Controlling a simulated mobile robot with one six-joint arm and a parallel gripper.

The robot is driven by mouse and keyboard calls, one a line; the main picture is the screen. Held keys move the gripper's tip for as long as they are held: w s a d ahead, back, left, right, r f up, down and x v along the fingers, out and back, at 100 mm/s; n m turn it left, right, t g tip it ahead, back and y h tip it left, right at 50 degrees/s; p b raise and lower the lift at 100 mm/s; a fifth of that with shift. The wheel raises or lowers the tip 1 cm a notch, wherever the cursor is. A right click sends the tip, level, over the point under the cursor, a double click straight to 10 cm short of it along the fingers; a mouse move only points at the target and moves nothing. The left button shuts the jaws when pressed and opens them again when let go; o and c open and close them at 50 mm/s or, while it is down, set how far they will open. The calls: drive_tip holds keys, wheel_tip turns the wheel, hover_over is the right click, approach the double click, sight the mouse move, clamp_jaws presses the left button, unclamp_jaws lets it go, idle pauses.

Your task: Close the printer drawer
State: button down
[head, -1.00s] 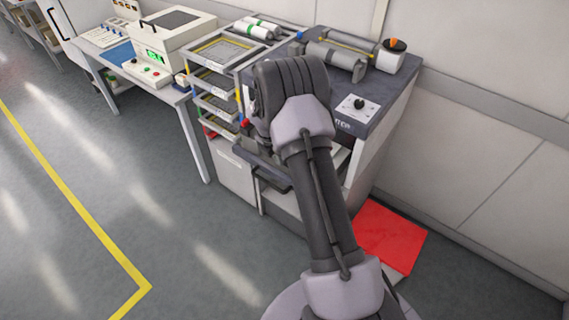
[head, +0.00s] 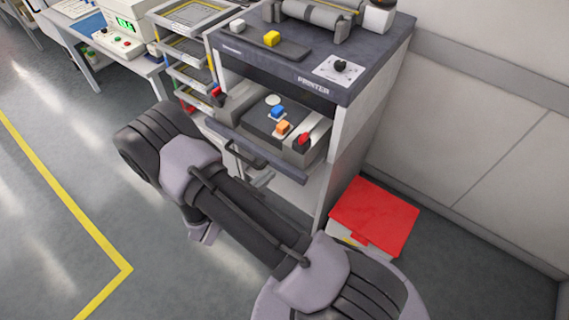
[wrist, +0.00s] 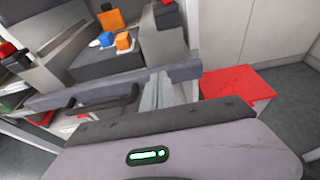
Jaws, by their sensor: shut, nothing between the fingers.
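The printer (head: 330,88) is a dark-topped cabinet with light sides. Its drawer (head: 258,149) stands out from the body, with a dark front and a bar handle. The drawer front also shows in the wrist view (wrist: 60,97), with the handle (wrist: 100,101) at left. My gripper (wrist: 157,88) is shut and empty, in front of the drawer front and to the right of the handle in the wrist view. I cannot tell whether it touches. In the head view my arm hides most of the gripper. Blue (head: 277,112) and orange (head: 282,127) blocks sit inside the opening.
A red-lidded box (head: 375,215) stands on the floor right of the printer. A rack of trays (head: 190,55) stands close on the left, beside a table with a white device (head: 125,42). Open floor lies at left, with a yellow line.

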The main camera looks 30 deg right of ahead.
sight(290, 157)
drive_tip(key=x, duration=0.2)
drive_tip(key=b+x, duration=0.1)
drive_tip(key=x, duration=0.2)
drive_tip(key=b+x, duration=0.1)
drive_tip(key=x, duration=0.1)
drive_tip(key=shift+w+d+r, duration=0.15)
drive_tip(key=shift+d+r, duration=0.1)
drive_tip(key=shift+d, duration=0.1)
drive_tip(key=shift+w+d+r, duration=0.1)
drive_tip(key=shift+d, duration=0.25)
